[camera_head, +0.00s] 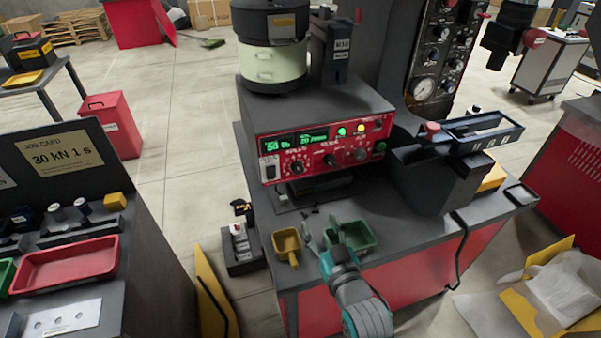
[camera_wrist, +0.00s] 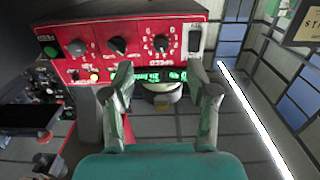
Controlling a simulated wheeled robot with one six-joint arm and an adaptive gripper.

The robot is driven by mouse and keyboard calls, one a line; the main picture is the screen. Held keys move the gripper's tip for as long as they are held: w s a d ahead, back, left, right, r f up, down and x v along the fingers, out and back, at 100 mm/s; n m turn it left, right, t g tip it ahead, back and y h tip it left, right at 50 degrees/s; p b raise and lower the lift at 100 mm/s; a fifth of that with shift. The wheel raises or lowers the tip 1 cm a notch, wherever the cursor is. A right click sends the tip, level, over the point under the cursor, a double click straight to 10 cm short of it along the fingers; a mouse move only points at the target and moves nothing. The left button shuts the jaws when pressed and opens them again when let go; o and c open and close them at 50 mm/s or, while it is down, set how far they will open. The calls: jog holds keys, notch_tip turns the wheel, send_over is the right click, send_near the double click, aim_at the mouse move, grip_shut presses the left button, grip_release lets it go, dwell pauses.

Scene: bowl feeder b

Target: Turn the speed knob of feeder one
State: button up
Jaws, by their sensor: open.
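The feeder (camera_head: 275,62) has a cream and black bowl on a control box with a red front panel (camera_head: 267,143). My gripper (camera_head: 322,224) is open and empty, in front of and below the panel, touching no knob.
A yellow scoop (camera_head: 287,244) and a green tray (camera_head: 356,236) lie on the bench near my gripper. A rocker switch (camera_head: 269,169) and a green button (camera_head: 380,148) flank the knobs. A dark fixture (camera_head: 428,178) stands to the right. Space before the panel is clear.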

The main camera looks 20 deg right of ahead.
send_near(300, 170)
jog(key=w, duration=0.8)
jog(key=shift+w+a+f, duration=0.1)
jog(key=shift+w+a, duration=0.05)
jog(key=shift+w, duration=0.25)
grip_shut()
jog(key=shift+m, duration=2.8)
